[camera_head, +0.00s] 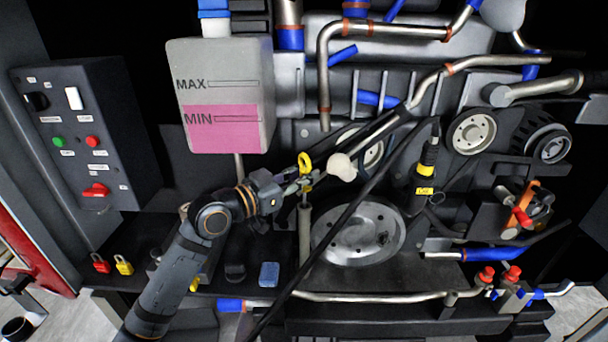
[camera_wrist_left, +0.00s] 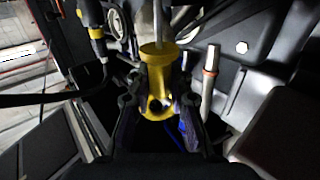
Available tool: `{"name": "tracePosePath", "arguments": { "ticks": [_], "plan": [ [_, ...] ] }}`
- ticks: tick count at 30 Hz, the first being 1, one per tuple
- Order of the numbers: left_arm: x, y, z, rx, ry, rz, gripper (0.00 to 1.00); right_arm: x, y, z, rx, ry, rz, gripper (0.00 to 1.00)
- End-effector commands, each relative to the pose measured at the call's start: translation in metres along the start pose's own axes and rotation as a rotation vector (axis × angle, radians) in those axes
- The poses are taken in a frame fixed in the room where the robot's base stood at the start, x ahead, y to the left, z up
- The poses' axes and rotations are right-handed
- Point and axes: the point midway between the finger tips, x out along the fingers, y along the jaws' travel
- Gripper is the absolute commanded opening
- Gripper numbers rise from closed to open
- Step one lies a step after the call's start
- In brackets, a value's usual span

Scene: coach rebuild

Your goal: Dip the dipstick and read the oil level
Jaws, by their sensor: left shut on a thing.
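The dipstick's yellow loop handle (camera_head: 305,161) stands just above my left gripper (camera_head: 302,184), in front of the engine. In the left wrist view the yellow handle (camera_wrist_left: 157,75) sits between the two dark fingers of the left gripper (camera_wrist_left: 158,110), which is shut on it. A thin grey rod (camera_wrist_left: 158,20) runs on from the handle, away from the wrist. An upright grey tube (camera_head: 304,235) stands below the gripper. I cannot tell whether the rod is inside the tube. No oil mark on the rod can be read. My right gripper is not in view.
A tank (camera_head: 222,60) marked MAX and MIN holds pink fluid. A black-and-yellow lamp (camera_head: 427,165) hangs at the right, and a black cable crosses close to the gripper. A control box (camera_head: 85,135) is at the left. Padlocks (camera_head: 123,265) and a blue block (camera_head: 269,274) lie on the ledge.

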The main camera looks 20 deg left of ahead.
Motion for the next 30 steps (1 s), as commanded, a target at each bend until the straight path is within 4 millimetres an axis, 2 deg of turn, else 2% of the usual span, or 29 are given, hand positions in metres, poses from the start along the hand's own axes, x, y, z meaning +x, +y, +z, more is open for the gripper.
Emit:
{"name": "tracePosePath", "arguments": {
  "ticks": [14, 30],
  "plan": [
    [0.000, 0.000, 0.000, 0.000, 0.001, 0.000, 0.00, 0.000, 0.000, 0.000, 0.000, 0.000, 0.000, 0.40],
    [0.000, 0.000, 0.013, 0.000, 0.001, 0.000, 0.00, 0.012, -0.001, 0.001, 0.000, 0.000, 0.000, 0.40]
  ]
}}
